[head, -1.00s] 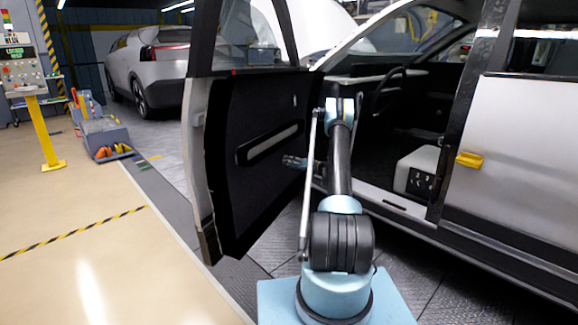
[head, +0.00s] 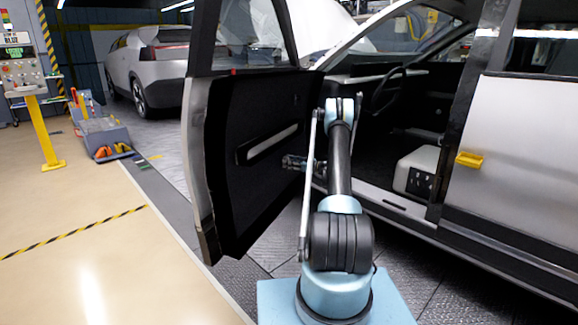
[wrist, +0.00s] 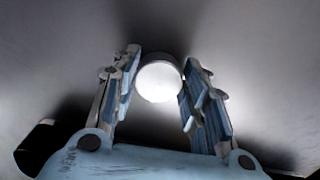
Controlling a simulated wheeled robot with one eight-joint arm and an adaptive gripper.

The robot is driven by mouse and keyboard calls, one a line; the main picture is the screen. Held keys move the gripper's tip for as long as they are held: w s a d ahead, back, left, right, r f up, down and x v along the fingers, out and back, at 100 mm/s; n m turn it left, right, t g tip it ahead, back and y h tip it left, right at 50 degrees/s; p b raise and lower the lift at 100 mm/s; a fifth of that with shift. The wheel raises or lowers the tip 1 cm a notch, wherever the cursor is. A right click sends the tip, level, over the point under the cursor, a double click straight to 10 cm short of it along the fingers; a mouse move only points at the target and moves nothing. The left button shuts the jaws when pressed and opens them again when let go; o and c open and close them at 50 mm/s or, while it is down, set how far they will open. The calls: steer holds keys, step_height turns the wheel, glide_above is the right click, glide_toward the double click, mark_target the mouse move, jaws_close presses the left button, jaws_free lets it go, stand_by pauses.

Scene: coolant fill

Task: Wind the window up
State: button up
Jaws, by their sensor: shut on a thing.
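The open car door (head: 262,190) stands left of my arm in the head view, its dark inner panel towards me. The door's window opening (head: 252,35) is above the panel; I cannot tell how high the glass stands. My gripper (head: 288,161) is at the right part of the panel, just right of the long armrest (head: 270,145). In the wrist view my gripper (wrist: 161,62) is shut on a round pale knob (wrist: 159,83), one finger at each side. The crank arm behind the knob is hidden.
The car's door opening, with steering wheel (head: 387,90) and a white box (head: 417,170), is right of my arm. A yellow handle (head: 469,160) sticks out of the rear door.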

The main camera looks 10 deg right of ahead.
steer(key=shift+s+a+n, duration=0.1)
steer(key=shift+a+n, duration=0.05)
steer(key=shift+n, duration=0.35)
steer(key=o, duration=1.1)
steer(key=shift+r, duration=0.1)
steer(key=shift+c, duration=0.2)
steer(key=v, duration=1.2)
